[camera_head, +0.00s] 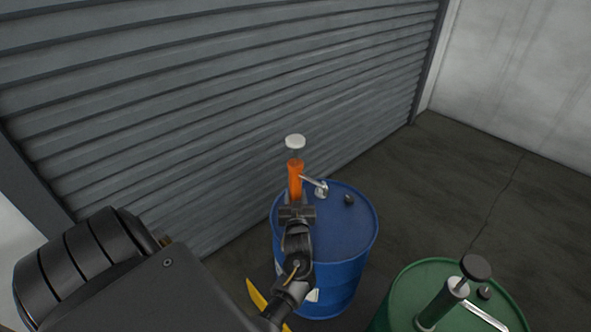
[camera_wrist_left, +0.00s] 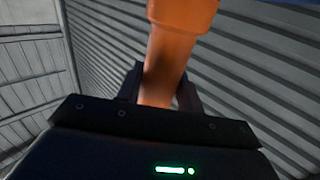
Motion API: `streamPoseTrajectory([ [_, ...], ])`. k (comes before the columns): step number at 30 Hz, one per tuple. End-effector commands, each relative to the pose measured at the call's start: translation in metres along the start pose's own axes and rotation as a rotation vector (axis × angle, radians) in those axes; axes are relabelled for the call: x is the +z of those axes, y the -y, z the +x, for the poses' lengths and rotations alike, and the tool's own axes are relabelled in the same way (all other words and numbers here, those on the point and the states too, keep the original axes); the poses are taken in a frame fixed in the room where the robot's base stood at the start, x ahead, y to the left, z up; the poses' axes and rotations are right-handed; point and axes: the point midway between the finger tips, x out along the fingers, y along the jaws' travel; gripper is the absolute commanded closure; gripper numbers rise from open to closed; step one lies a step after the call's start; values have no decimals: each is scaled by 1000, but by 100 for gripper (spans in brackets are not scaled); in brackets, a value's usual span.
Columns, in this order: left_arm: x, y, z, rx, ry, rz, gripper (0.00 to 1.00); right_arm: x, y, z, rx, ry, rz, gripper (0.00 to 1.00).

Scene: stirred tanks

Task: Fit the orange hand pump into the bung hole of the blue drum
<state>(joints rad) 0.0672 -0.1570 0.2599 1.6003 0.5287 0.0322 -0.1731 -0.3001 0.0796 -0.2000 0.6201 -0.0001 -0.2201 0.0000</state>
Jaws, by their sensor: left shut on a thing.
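The orange hand pump (camera_head: 295,180) has a white knob on top and a grey spout pointing right. It stands about upright at the left part of the blue drum's top (camera_head: 345,225) in the head view. My left gripper (camera_head: 296,212) is shut on the pump's orange body, which also fills the middle of the left wrist view (camera_wrist_left: 172,60) between the fingers. The pump's lower end is hidden behind my gripper, so I cannot tell whether it is in the bung hole or above the drum. My right gripper is not in view.
A green drum (camera_head: 420,285) with a dark green pump (camera_head: 440,305) stands at the lower right. A small dark cap (camera_head: 348,199) sits on the blue drum's top. A grey shutter wall (camera_head: 220,90) rises close behind. Floor to the right is clear.

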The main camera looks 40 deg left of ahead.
Motion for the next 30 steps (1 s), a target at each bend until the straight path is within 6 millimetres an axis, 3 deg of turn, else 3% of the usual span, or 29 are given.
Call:
streamPoseTrajectory([
  [16,12,0,1,0,-5,-1,81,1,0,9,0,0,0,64],
  [17,11,0,1,0,-5,-1,61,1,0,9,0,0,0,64],
  [22,11,0,0,0,-3,-1,38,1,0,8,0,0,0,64],
  [30,14,0,-1,0,3,1,38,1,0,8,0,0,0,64],
])
